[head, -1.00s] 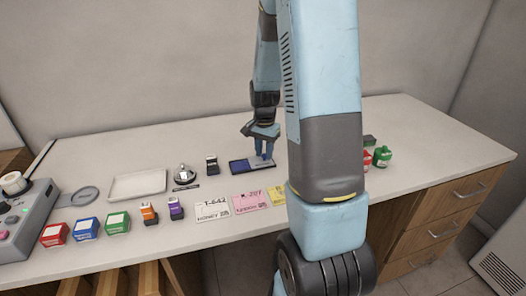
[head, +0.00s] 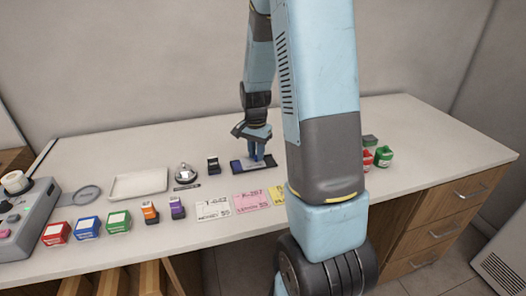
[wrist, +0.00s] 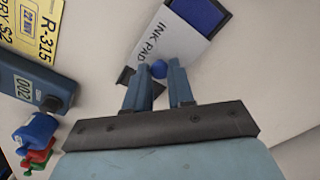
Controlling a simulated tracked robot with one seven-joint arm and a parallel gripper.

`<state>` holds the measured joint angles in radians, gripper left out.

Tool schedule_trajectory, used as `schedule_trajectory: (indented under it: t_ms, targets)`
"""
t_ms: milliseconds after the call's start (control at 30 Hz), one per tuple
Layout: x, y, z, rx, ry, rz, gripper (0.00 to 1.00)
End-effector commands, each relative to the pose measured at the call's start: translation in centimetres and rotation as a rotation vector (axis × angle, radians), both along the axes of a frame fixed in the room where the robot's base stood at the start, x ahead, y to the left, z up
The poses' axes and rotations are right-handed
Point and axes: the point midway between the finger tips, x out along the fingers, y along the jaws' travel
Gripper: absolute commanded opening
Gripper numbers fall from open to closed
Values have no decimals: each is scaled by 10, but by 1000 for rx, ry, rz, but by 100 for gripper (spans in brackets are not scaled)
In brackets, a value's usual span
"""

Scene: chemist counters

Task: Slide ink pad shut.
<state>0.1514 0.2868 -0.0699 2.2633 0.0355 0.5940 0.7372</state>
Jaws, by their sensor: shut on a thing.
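The ink pad (head: 238,167) lies on the counter in the head view, with its dark blue end to the left. In the wrist view its pale lid, lettered INK PAD (wrist: 184,42), leaves part of the blue inked surface (wrist: 207,14) bare. My gripper (head: 257,157) points down over the ink pad. In the wrist view the fingers of my gripper (wrist: 160,80) are closed on the knob from both sides. The fingers hide part of the lid's near end.
A black stamp (head: 213,165) and a bell (head: 186,173) stand left of the ink pad. Paper tickets (head: 213,208) lie in front. Red and green bottles (head: 383,157) stand to the right. The counter behind the ink pad is clear.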

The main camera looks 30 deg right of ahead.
Motion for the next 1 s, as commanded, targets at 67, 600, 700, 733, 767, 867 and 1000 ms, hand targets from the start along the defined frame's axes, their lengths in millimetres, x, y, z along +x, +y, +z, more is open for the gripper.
schedule_trajectory:
  t_ms: [67, 600, 700, 733, 767, 867, 1000]
  targets:
    - [4, 13, 1, 0, -5, 4, 0]
    - [10, 42, 1, 1, -7, 3, 0]
    - [10, 43, 1, 2, -7, 5, 27]
    - [10, 43, 1, 2, -7, 5, 30]
    - [10, 43, 1, 2, -7, 5, 32]
    - [10, 42, 1, 1, -5, 4, 42]
    - [9, 41, 1, 1, -4, 3, 48]
